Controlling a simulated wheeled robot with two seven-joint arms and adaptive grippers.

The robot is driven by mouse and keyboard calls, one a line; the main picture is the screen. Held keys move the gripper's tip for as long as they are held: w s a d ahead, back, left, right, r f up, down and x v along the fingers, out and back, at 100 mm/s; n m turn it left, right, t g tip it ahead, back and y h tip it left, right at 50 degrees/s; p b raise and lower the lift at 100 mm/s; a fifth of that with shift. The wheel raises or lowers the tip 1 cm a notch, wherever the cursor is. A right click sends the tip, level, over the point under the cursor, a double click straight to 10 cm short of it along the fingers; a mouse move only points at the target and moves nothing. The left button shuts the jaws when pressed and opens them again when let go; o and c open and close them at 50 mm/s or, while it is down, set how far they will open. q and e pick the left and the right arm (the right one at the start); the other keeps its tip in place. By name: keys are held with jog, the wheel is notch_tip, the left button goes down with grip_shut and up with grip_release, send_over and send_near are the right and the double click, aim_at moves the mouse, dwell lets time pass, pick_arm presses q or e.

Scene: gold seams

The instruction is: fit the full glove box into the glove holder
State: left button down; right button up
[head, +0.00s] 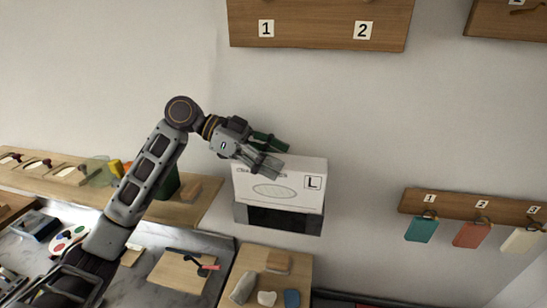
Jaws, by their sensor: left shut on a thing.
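The glove box (292,188) is a white carton with an "L" label and a grey oval on its front. It is upright against the wall, right at the top of the glove holder (240,213), a dark grey wall bracket with a dark open front. The lower edge of the box meets the holder's upper part; I cannot tell how deep it sits. My left gripper (272,154) reaches in from the upper left and is shut on the box's top left edge. Its fingertips partly cover that edge. My right gripper is out of view.
A wooden board (320,39) marked 1 and 2 is on the wall above. A hook rail (460,205) with coloured tags hangs at right. A wooden board (240,268) with small items lies below the holder. The wall between holder and rail is clear.

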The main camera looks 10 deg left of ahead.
pick_arm(q)
jog(key=shift+s+d+f+b, duration=0.2)
jog(key=shift+f+b, duration=0.25)
jog(key=shift+f, duration=0.35)
jog(key=shift+s+d+f, duration=0.1)
jog(key=shift+f, duration=0.25)
jog(key=shift+c, duration=1.9)
grip_release()
jog(key=shift+s, duration=0.1)
jog(key=shift+w+a+r, duration=0.2)
jog(key=shift+a, duration=0.2)
jog(key=shift+w+a+r, duration=0.15)
jog(key=shift+a, duration=0.2)
jog(key=v, duration=1.1)
jog(key=shift+w+f, duration=0.3)
jog(key=shift+w, duration=0.05)
jog(key=shift+a, duration=0.1)
jog(key=shift+s+f, duration=0.1)
